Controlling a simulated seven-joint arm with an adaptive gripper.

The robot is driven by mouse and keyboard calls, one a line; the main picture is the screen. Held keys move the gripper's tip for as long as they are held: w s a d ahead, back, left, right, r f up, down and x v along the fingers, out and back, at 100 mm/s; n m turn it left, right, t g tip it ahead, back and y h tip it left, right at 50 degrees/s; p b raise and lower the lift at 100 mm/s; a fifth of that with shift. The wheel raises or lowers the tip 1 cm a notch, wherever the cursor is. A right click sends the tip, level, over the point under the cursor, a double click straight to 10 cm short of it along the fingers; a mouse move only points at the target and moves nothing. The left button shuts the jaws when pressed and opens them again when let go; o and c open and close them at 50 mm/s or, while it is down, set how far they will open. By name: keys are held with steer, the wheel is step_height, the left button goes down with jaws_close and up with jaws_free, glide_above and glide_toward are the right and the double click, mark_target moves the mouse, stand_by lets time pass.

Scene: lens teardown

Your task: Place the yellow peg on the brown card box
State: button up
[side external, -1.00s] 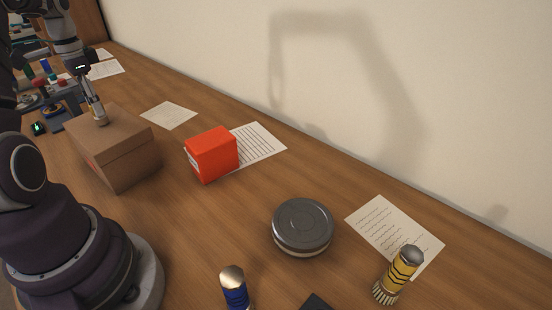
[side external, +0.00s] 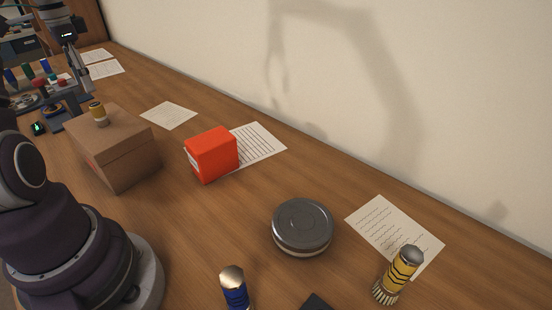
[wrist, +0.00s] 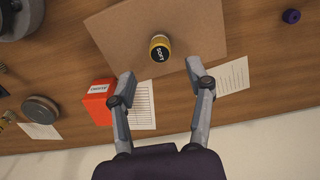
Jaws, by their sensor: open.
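The wrist view shows the peg (wrist: 160,48) with a dark lettered top, on the box lid (wrist: 110,30). My gripper (side external: 80,82) is above and apart from the peg. Its two fingers (wrist: 160,75) are spread with nothing between them.
A red box (side external: 212,154) stands right of the card box. A grey round tin (side external: 302,226), a blue cylinder (side external: 235,290) and a striped yellow brush-like item (side external: 400,270) are nearer the camera. Paper sheets (side external: 169,115) lie along the wall. Small parts crowd the far left.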

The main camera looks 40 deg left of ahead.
mark_target(95, 105)
step_height(95, 105, up, 6)
steer(key=r, duration=0.1)
steer(key=w+d+r+t+y, duration=0.1)
steer(key=w+d, duration=0.3)
steer(key=d, duration=0.2)
steer(key=w+d+r+t, duration=0.1)
steer(key=w+d, duration=0.3)
steer(key=d, duration=0.3)
steer(key=s+d+f+t, duration=0.1)
steer(key=s+d+f, duration=0.2)
steer(key=d, duration=0.4)
steer(key=s+d+f+t+h, duration=0.1)
steer(key=s+d+f+t, duration=0.1)
steer(key=d, duration=0.6)
step_height(95, 105, down, 2)
steer(key=shift+s+f+t, duration=0.1)
steer(key=shift+s+t, duration=0.2)
steer(key=shift+s, duration=0.2)
